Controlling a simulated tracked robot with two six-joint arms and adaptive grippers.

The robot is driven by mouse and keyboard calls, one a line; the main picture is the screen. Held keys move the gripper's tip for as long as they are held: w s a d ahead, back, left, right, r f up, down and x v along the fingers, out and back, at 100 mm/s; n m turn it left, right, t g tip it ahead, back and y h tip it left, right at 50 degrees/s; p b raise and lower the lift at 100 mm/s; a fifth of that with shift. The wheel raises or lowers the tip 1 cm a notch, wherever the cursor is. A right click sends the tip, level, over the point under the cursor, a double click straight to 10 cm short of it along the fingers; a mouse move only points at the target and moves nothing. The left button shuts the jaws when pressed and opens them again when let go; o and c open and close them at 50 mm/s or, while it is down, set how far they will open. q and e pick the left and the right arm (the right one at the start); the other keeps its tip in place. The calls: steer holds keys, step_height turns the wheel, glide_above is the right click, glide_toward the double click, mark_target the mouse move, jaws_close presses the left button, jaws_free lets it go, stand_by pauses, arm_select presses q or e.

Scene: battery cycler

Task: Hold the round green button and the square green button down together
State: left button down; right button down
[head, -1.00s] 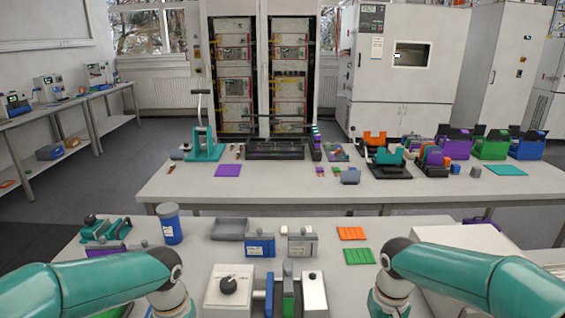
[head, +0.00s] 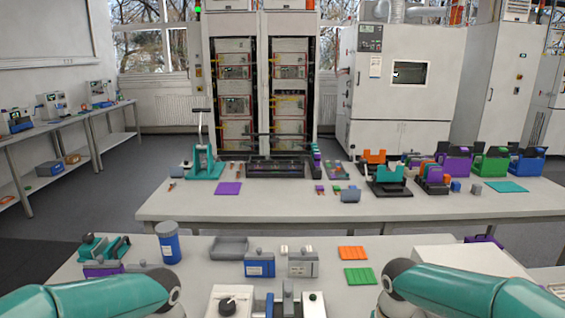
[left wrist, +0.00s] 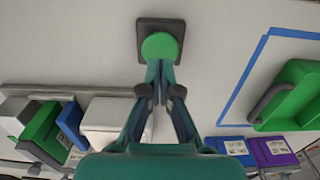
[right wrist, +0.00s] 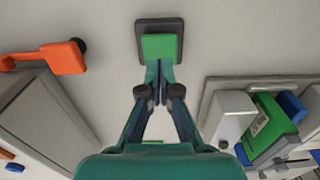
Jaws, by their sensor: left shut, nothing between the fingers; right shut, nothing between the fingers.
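The round green button (left wrist: 160,46) sits on a dark square base at the top middle of the left wrist view. My left gripper (left wrist: 160,68) is shut and empty, its fingertips overlapping the button's lower edge in the picture. The square green button (right wrist: 160,47) sits on a dark square base at the top middle of the right wrist view. My right gripper (right wrist: 159,68) is shut and empty, its fingertips at the button's lower edge. I cannot tell whether either button is pressed down. Neither button nor gripper shows in the head view.
In the left wrist view, a green container (left wrist: 295,95) lies right of the button, beside blue tape. In the right wrist view, an orange part (right wrist: 62,58) is left and a grey tray (right wrist: 212,92) right. A blue-labelled canister (head: 169,245) stands on the near bench.

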steer(key=shift+f, duration=0.2)
steer(key=shift+f, duration=1.85)
stand_by(0.8)
arm_select(q)
steer(key=shift+f, duration=0.2)
